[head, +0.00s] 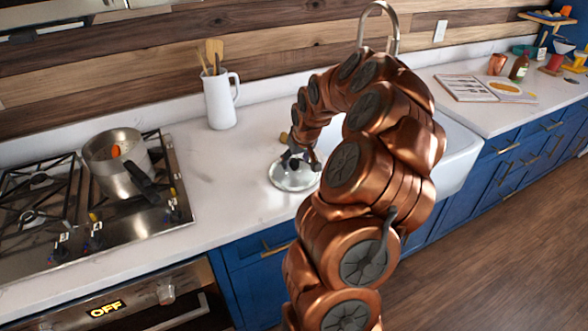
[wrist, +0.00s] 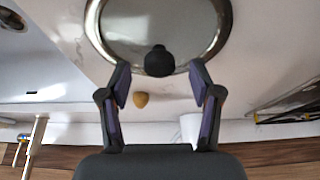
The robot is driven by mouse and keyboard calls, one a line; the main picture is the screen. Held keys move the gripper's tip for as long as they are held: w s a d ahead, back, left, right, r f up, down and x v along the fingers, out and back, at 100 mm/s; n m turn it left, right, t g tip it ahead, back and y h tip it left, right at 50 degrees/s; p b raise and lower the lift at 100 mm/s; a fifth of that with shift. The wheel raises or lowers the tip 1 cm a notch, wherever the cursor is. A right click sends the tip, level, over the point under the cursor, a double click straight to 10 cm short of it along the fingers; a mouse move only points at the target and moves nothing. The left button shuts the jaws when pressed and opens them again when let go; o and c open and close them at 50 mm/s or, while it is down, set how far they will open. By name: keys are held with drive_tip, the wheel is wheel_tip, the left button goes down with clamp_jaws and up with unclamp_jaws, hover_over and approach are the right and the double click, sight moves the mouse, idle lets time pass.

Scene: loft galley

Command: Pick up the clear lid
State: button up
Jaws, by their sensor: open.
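The clear lid (head: 292,173) lies on the white counter between the stove and the sink. It is round and see-through with a metal rim. In the wrist view the lid (wrist: 190,22) fills the top middle, and its dark knob (wrist: 159,61) shows between the fingertips. My gripper (wrist: 159,82) is open, with one finger on each side of the knob and a gap to both. In the head view my gripper (head: 301,160) is over the lid and hides part of it. I cannot tell its exact height above the lid.
A steel pot (head: 118,165) stands on the stove (head: 50,215) at left. A white pitcher (head: 219,100) with wooden utensils stands behind the lid. A small yellow-brown object (wrist: 141,99) lies near the lid. The sink (head: 458,155) is at right. The counter left of the lid is clear.

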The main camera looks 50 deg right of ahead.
drive_tip(key=shift+p+x, duration=0.35)
drive_tip(key=shift+x, duration=0.85)
drive_tip(key=c, duration=1.1)
drive_tip(key=shift+r, duration=0.1)
